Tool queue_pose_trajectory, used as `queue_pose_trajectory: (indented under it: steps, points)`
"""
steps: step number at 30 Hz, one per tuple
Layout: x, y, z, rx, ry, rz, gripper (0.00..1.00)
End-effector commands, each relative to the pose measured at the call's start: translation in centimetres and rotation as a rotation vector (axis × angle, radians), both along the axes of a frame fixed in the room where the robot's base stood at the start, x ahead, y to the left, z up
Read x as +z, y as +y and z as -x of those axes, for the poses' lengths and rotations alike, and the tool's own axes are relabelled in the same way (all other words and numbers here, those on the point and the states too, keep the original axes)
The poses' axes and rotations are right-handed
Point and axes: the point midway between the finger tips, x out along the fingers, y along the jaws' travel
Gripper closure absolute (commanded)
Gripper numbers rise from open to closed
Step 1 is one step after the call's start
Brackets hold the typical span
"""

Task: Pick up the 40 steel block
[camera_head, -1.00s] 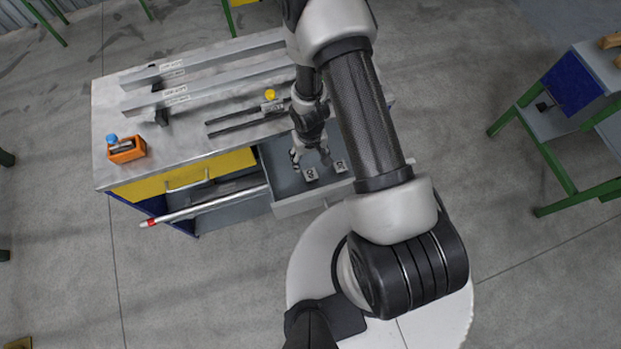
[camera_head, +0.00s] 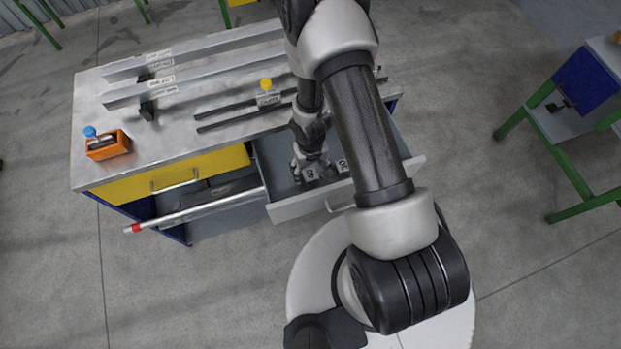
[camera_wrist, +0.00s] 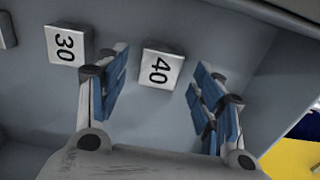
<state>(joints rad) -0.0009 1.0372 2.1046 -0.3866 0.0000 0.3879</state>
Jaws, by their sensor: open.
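The steel block marked 40 (camera_wrist: 161,69) lies on the floor of the open drawer (camera_head: 292,211), number face up. In the wrist view it sits between the blue-padded fingers of my gripper (camera_wrist: 160,95), a little beyond their middle, with a gap on each side. My gripper is open and empty of any hold. In the head view my gripper (camera_head: 312,170) is down inside the drawer, with the 40 block (camera_head: 310,174) close at its fingers.
A block marked 30 (camera_wrist: 66,45) lies left of the left finger, close to it. Another block edge (camera_wrist: 7,30) shows at far left. Drawer walls surround the gripper. The table (camera_head: 150,185) above holds long bars (camera_head: 200,75) and an orange holder (camera_head: 108,146).

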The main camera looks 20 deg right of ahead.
Motion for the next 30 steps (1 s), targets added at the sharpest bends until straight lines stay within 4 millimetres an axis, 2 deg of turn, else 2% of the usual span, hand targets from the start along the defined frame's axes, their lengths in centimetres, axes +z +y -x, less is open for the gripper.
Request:
queue_pose_trajectory:
  steps: [1, 5, 14, 30]
  points:
    - [-1.2, -0.1, 0.0, 0.0, 0.0, 0.0, 0.39]
    - [-2.6, 0.0, 0.0, 0.001, 0.0, 0.0, 0.39]
    - [-2.6, 0.0, 0.0, 0.001, -0.001, 0.0, 0.39]
    - [-2.7, 0.0, 0.0, 0.0, 0.0, 0.0, 0.74]
